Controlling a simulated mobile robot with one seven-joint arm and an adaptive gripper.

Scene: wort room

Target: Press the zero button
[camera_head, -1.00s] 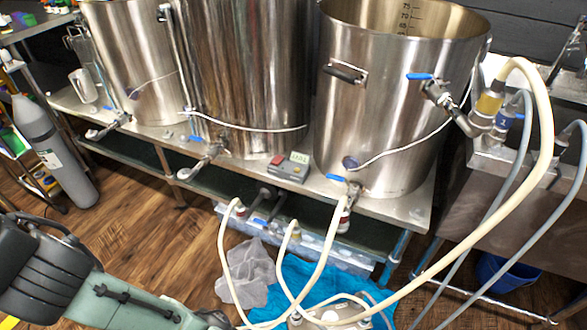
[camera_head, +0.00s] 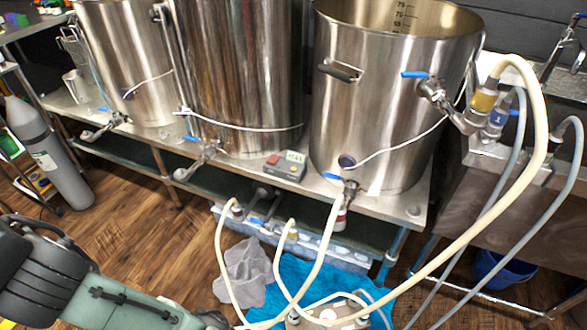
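A small grey control box (camera_head: 285,167) sits on the steel bench between the middle and right kettles. It has a red patch (camera_head: 273,160) at its left and a pale greenish display (camera_head: 295,157) at its right. Darker marks show on its front part, but they are too small to read, so I cannot tell which button is zero. My arm reaches in at the lower left, and its end runs out of the bottom of the picture. My gripper is not in view, and nothing of mine touches the box.
Steel kettles (camera_head: 375,100) with blue-handled valves stand close around the box. Cream hoses (camera_head: 325,225) rise in front of the bench. A grey cylinder (camera_head: 45,150) stands at left. Blue cloth (camera_head: 300,280) and grey cloth (camera_head: 243,272) lie on the wooden floor.

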